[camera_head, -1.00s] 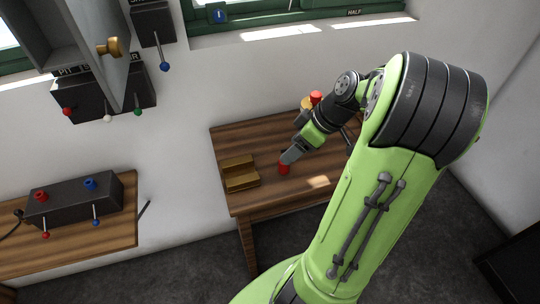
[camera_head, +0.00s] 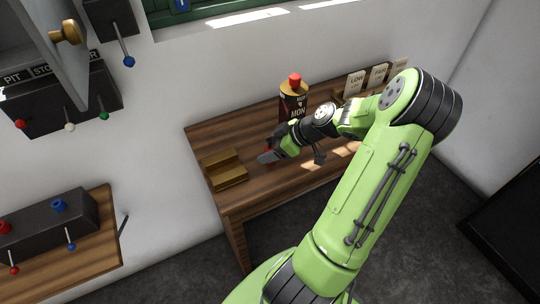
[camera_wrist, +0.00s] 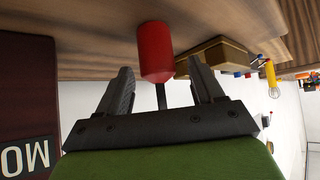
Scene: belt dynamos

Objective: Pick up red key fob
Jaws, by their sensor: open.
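The red key fob (camera_wrist: 155,52) is a red cylinder on the wooden table (camera_wrist: 100,25) in the wrist view, with a thin dark piece extending from it toward my gripper. My gripper (camera_wrist: 163,80) is open, its two dark fingers on either side of the fob's line, with the fob's body at or just past the fingertips. Nothing is held.
A brass-coloured stepped block (camera_head: 224,170) stands left of my gripper. A dark can labelled MON with a red top (camera_head: 293,100) stands behind it. Cards (camera_head: 355,82) stand at the table's back right. A lever box (camera_head: 45,225) sits on the left table.

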